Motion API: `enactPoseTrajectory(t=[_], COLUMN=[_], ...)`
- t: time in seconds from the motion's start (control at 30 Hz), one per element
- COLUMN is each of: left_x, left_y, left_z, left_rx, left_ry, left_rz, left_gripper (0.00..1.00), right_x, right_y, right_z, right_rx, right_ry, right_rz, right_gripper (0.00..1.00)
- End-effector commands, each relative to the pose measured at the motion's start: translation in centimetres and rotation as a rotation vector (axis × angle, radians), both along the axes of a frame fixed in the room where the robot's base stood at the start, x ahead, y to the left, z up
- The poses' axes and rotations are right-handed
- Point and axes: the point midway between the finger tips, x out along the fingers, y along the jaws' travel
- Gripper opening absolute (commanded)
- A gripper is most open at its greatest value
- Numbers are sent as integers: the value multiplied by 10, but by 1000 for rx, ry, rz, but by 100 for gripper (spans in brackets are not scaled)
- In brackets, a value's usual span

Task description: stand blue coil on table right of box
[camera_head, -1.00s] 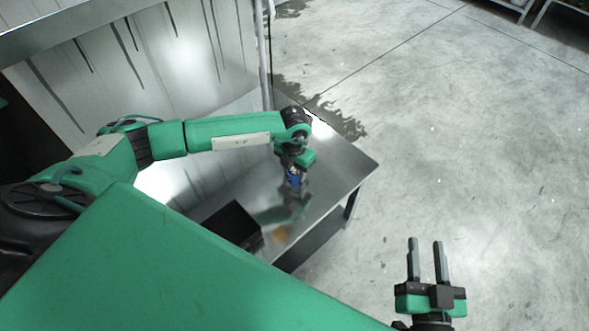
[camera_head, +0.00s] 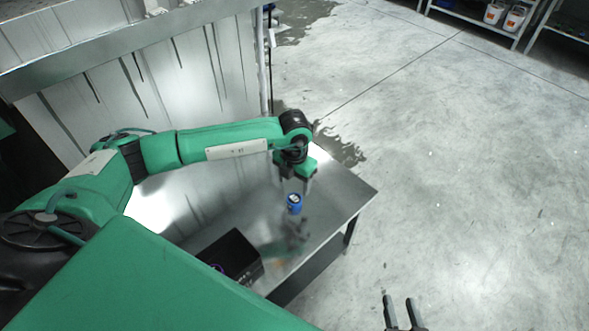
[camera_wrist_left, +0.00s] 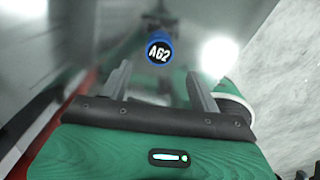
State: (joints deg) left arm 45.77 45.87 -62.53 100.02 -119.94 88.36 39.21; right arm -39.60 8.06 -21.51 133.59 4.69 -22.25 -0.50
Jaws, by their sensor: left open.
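The blue coil (camera_head: 295,203) stands on the metal table (camera_head: 335,200), to the right of and beyond the black box (camera_head: 238,252). My left gripper (camera_head: 296,186) is open just above and behind the coil, its fingers apart and clear of it. In the left wrist view the coil (camera_wrist_left: 159,35) shows a round label reading A62, beyond the open fingertips of my left gripper (camera_wrist_left: 160,82). My right gripper (camera_head: 402,301) is at the bottom edge of the head view, over the floor, with its two fingers apart and nothing visible between them.
The table's right edge is a short way right of the coil, with a lower shelf (camera_head: 305,268) beneath. A streaked metal tank (camera_head: 150,75) stands behind the table on the left. Open concrete floor (camera_head: 450,170) lies to the right. A rack with white buckets (camera_head: 493,14) stands far off.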

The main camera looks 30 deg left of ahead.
Motion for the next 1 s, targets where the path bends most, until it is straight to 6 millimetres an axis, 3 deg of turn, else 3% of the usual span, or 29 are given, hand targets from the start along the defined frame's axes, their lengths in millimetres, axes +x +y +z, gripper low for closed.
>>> enactPoseTrajectory(t=[0.03, 0.2, 0.37, 0.47, 0.57, 0.67, 0.8, 1.0], left_x=[0, 0, -6, -22, -51, -84, -124, -158], left_y=[0, 0, -10, -44, -97, -155, -221, -279], left_z=[12, 34, 37, 27, 19, 24, 49, 105], left_rx=[0, 0, -35, -154, -356, -602, -940, -1391], left_ry=[-1, -1, 11, 42, 90, 141, 201, 266], left_rz=[-1, 1, -13, -50, -95, -116, -90, 70], left_gripper=[63, 63, 63, 63, 63, 63, 63, 63], right_x=[2, 3, 3, 3, 3, 3, 3, 3], right_y=[-3, -10, -12, -12, -12, -12, -12, -13], right_z=[4, 1, -1, -1, -1, -1, -1, -1], right_rx=[-13, -46, -58, -60, -59, -59, -59, -59], right_ry=[11, 58, 75, 77, 76, 76, 76, 75], right_rz=[-3, -4, -3, -4, -4, -4, -4, -4], right_gripper=[36, 36, 36, 36, 36, 36, 36, 36])
